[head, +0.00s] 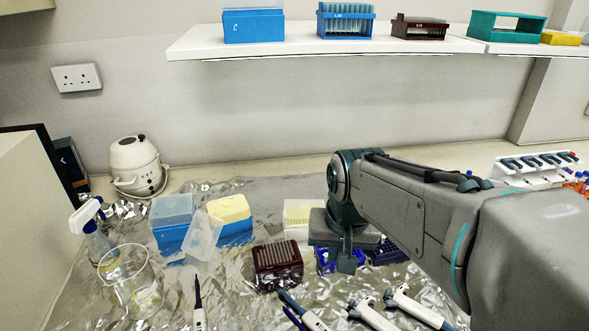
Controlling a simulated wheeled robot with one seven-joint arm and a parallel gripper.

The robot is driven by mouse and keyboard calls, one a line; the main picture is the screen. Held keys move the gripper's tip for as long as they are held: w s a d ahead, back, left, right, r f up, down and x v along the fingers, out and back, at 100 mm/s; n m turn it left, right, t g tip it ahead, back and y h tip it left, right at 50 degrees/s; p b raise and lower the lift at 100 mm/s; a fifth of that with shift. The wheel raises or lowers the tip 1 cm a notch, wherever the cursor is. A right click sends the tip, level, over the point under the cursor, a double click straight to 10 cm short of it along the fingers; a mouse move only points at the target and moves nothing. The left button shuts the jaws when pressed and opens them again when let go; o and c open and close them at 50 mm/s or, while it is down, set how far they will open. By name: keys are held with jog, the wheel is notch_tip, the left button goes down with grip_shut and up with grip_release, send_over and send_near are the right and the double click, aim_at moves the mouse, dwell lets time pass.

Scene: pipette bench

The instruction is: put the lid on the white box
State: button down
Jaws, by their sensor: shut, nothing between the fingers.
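A white box (298,217) with a pale yellowish top stands on the foil, its right side partly hidden by my gripper. A clear, frosted lid (203,238) leans at a tilt between two blue boxes, left of the white box. I cannot tell which box this lid fits. My gripper (346,265) points down just right of the white box, above a blue rack (326,261). Its fingers are shut and hold nothing. It is well apart from the lid.
A blue box with a frosted cover (173,222) and a blue box with a yellow top (231,218) flank the lid. A dark red rack (277,265) stands in front of the white box. A glass beaker (132,280) and several pipettes (370,314) occupy the front.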

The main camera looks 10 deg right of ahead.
jog(key=w+r+m+p, duration=0.1)
jog(key=w+r+m, duration=0.15)
jog(key=w, duration=0.65)
jog(key=m+g+p, duration=0.3)
jog(key=m, duration=0.6)
send_over(305, 205)
jog(key=f, duration=0.7)
jog(key=shift+s, duration=0.25)
jog(key=shift+w+f+m, duration=0.3)
jog(key=shift+f+m, duration=0.05)
jog(key=shift+f, duration=0.05)
jog(key=shift+f+b, duration=1.4)
jog(key=shift+f, duration=0.25)
jog(key=shift+f, duration=0.25)
jog(key=shift+r+p, duration=1.7)
jog(key=shift+r, duration=0.85)
jog(key=shift+s, duration=0.1)
